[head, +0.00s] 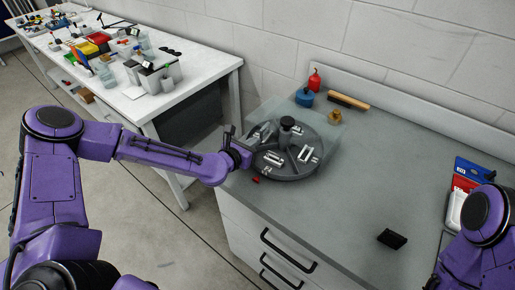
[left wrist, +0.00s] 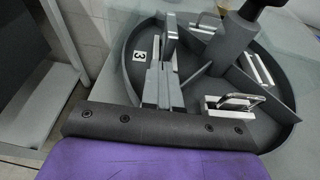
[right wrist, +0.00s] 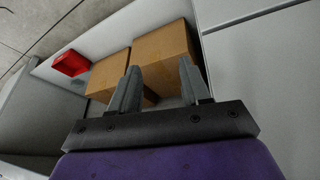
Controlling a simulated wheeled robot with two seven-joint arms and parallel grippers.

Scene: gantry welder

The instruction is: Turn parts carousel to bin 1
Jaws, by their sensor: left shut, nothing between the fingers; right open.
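The parts carousel (head: 290,172) is a round dark grey tray with dividers and a central knob (head: 287,124), near the left end of the grey bench. Metal parts (head: 273,158) lie in its compartments. In the left wrist view, the carousel (left wrist: 265,127) shows a label with the digit 3 (left wrist: 138,55) by its rim. My left gripper (head: 232,135) is at the carousel's left rim; its shut fingers (left wrist: 160,80) reach over the tray, beside a divider. Contact cannot be told. My right gripper (right wrist: 160,85) is open and empty, facing cardboard boxes (right wrist: 165,60).
A clear panel (head: 262,115) stands by the carousel. A blue container (head: 304,97), red bottle (head: 314,79) and brush (head: 348,102) lie behind it. A black block (head: 392,239) and blue and red bins (head: 468,175) are at right. The bench middle is clear.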

